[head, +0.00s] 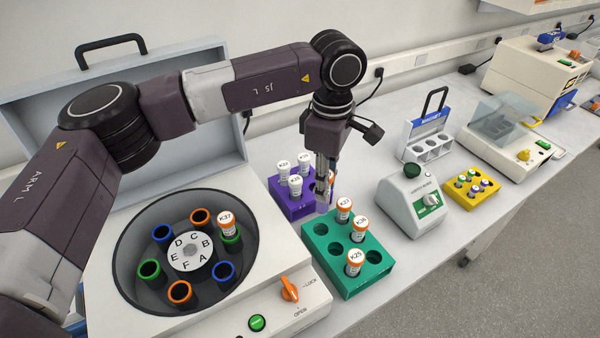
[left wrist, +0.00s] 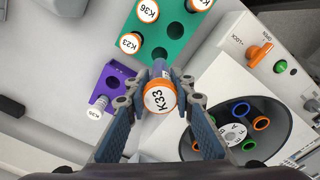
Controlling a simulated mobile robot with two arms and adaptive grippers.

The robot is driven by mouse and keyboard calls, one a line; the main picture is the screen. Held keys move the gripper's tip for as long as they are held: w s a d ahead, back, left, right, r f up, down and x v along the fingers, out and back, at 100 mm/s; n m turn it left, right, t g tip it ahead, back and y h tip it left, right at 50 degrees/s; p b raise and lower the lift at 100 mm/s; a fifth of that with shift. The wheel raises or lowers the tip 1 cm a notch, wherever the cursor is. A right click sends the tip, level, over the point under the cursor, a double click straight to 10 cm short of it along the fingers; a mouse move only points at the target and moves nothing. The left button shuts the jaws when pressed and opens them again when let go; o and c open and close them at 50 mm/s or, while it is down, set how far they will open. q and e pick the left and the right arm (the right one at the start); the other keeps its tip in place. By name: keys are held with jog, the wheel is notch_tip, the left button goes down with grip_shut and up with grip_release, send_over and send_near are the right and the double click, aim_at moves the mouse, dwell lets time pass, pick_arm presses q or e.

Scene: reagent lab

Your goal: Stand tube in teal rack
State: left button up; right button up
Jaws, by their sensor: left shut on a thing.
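My left gripper (head: 325,190) is shut on an orange-capped tube labelled K33 (left wrist: 160,97). In the head view the gripper's fingers mostly hide this tube, and it hangs by the far left corner of the teal rack (head: 347,288). In the left wrist view the teal rack (left wrist: 178,52) lies just above the held tube. Three orange-capped tubes stand in the rack, labelled K23 (head: 344,204), K36 (head: 360,226) and K25 (head: 355,260). Empty holes show at its left side and near right. My right gripper is not in view.
A purple rack (head: 291,207) with white-capped tubes stands behind the teal rack. The open centrifuge (head: 120,312) at left holds one orange-capped tube (head: 228,222). A vortex mixer (head: 412,200), a yellow rack (head: 472,194) and a white magnet rack (head: 426,145) stand at right.

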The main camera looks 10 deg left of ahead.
aim_at(325, 205)
pick_arm(q)
jog(key=shift+w+d+f, duration=0.1)
jog(key=shift+f, duration=0.55)
notch_tip(325, 205, down, 4)
jog(key=shift+r+b, duration=0.15)
jog(key=shift+b, duration=0.65)
jog(key=shift+f, duration=0.55)
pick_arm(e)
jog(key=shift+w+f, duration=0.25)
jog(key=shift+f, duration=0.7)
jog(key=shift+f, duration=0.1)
pick_arm(q)
jog(key=shift+f+b, duration=0.15)
jog(key=shift+b, duration=0.45)
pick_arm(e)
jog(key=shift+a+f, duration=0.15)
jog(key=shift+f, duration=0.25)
pick_arm(q)
jog(key=shift+f+b, duration=0.2)
jog(key=shift+b, duration=0.25)
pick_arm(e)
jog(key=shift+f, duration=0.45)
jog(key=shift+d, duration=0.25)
